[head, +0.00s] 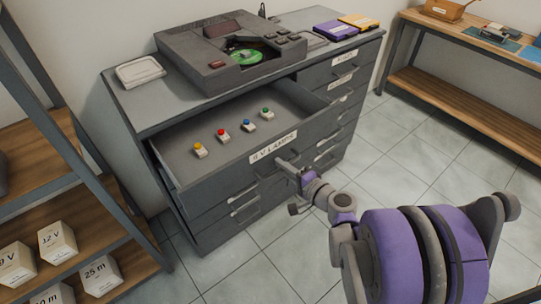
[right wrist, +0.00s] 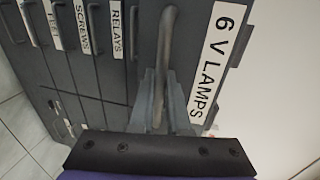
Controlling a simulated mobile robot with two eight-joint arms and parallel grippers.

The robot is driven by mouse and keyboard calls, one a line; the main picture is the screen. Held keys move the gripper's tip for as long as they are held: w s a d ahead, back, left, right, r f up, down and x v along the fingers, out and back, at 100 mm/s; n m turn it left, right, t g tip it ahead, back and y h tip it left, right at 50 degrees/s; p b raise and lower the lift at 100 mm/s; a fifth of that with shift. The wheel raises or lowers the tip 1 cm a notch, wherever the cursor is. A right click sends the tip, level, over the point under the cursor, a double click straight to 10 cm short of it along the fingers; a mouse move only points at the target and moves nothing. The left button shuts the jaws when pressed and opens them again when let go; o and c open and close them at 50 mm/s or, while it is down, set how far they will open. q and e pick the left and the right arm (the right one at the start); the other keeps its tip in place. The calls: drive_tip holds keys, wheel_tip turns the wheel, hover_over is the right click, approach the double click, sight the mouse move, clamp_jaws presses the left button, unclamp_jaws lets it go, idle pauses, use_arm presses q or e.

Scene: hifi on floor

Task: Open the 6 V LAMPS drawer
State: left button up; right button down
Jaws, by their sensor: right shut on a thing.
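The 6 V LAMPS drawer (head: 180,170) is pulled well out of the grey cabinet in the head view. Its label (head: 273,148) is on the front, and several small lamps with yellow, red, blue and green tops stand inside. My right gripper (head: 289,170) is at the drawer front, shut on the handle. The right wrist view shows the handle (right wrist: 168,40) between the two fingers (right wrist: 163,100), beside the 6 V LAMPS label (right wrist: 212,62). My left gripper is in neither view.
A disc player (head: 232,55) and a white tray (head: 139,72) stand on the cabinet top. Shut drawers (head: 343,72) are at the right and below. A shelf with labelled boxes (head: 57,243) is at the left, a wooden bench (head: 465,100) at the right. Tiled floor (head: 400,160) is clear between.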

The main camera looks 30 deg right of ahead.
drive_tip(key=f+v, duration=0.1)
drive_tip(key=v, duration=0.5)
drive_tip(key=shift+s, duration=0.2)
drive_tip(key=shift+f, duration=0.1)
drive_tip(key=c, duration=0.9)
unclamp_jaws()
drive_tip(key=v, duration=1.1)
drive_tip(key=shift+p, duration=0.35)
drive_tip(key=shift+w+d, duration=0.1)
